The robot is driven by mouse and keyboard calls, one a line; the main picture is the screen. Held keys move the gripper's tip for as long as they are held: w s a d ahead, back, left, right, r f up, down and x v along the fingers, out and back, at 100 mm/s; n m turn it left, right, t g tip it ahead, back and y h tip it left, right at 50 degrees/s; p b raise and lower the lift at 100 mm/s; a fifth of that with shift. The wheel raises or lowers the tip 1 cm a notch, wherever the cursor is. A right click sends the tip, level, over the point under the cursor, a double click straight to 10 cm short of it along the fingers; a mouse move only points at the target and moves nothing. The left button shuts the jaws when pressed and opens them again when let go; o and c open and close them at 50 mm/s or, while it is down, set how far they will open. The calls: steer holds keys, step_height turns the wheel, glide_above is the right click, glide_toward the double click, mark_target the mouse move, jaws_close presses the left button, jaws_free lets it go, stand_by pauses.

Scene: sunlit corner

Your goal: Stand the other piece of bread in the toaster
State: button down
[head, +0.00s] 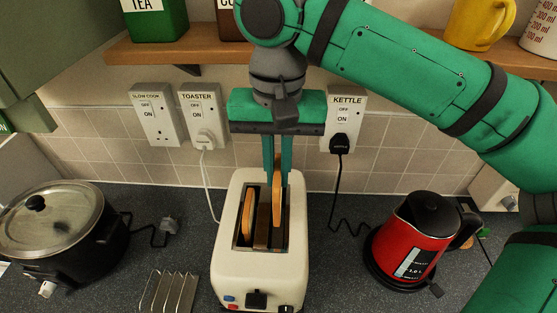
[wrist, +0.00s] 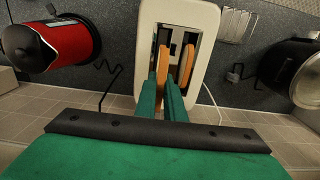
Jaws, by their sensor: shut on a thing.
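The cream toaster (head: 228,272) stands on the counter below my gripper; it also shows in the wrist view (wrist: 205,18). One piece of bread (head: 247,212) stands in the toaster's left slot in the head view. My gripper (head: 277,180) is shut on the other piece of bread (head: 277,205), which is upright at the right slot, its lower part down in the opening. In the wrist view the held bread (wrist: 163,62) is at the fingertips, and the other bread (wrist: 186,65) stands beside it. Whether the held bread touches the slot's bottom is hidden.
A red kettle (head: 409,238) stands to the right and a slow cooker (head: 58,225) to the left. A metal rack (head: 170,291) is left of the toaster. Wall sockets (head: 203,115) and a wooden shelf (head: 180,50) are behind. Cables run down the wall.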

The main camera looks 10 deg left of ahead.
steer(key=shift+f, duration=3.3)
steer(key=c, duration=1.8)
jaws_free()
steer(key=shift+o, duration=0.2)
step_height(320, 180, up, 11)
steer(key=shift+f, duration=0.1)
